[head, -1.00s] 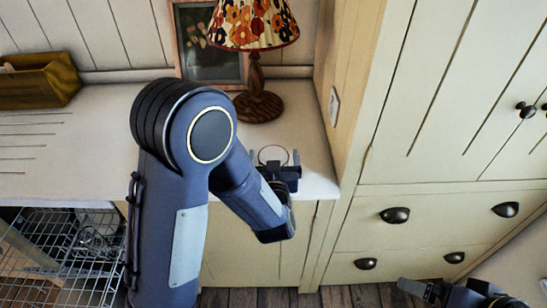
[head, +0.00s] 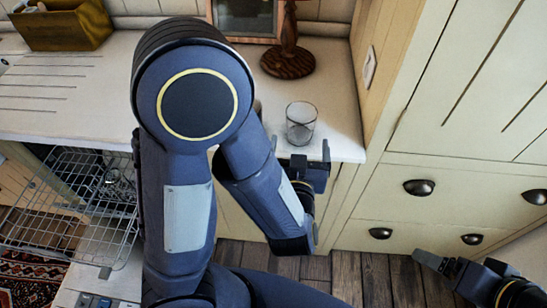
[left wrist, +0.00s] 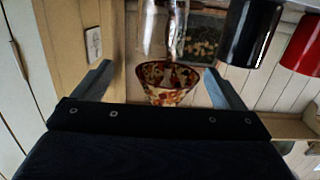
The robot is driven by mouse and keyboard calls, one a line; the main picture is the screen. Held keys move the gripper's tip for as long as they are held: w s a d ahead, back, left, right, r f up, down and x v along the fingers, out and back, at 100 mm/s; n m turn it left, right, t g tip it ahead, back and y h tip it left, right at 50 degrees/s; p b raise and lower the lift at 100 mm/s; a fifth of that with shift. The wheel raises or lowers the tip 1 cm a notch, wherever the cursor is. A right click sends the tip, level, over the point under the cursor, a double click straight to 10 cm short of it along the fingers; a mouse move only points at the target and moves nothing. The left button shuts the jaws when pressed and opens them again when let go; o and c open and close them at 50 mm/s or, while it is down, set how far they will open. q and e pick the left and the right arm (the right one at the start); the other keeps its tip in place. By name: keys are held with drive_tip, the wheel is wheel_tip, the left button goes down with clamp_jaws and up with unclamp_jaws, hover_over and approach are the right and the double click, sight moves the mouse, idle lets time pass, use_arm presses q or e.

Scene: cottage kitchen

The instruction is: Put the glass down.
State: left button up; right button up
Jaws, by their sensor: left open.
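The clear glass (head: 301,123) stands upright on the white counter (head: 345,120), near its front edge and right end. My left gripper (head: 300,150) is open and empty, at the counter's front edge just in front of the glass. In the left wrist view, which is upside down, the glass (left wrist: 163,30) appears beyond the spread fingers (left wrist: 158,72), apart from them. My right gripper (head: 430,260) is at the lower right of the head view, away from the counter; its jaw opening is unclear.
A lamp base (head: 288,62) stands behind the glass; its flowered shade (left wrist: 168,84) shows in the wrist view. A black mug (left wrist: 250,32) and red mug (left wrist: 303,45) are nearby. A tall cabinet (head: 440,130) borders the right. A wire dish rack (head: 85,200) is open below left.

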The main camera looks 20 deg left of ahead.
use_arm(q)
drive_tip(key=s+a+g+h, duration=0.4)
drive_tip(key=s+g, duration=0.1)
drive_tip(key=s, duration=0.3)
drive_tip(key=s+a+r+m+g+h, duration=0.1)
drive_tip(key=s+a+g+h, duration=0.3)
drive_tip(key=s, duration=0.4)
drive_tip(key=shift+s+a+m+g, duration=0.3)
drive_tip(key=shift+a+g, duration=0.3)
drive_tip(key=shift+g, duration=0.2)
drive_tip(key=shift+r, duration=0.1)
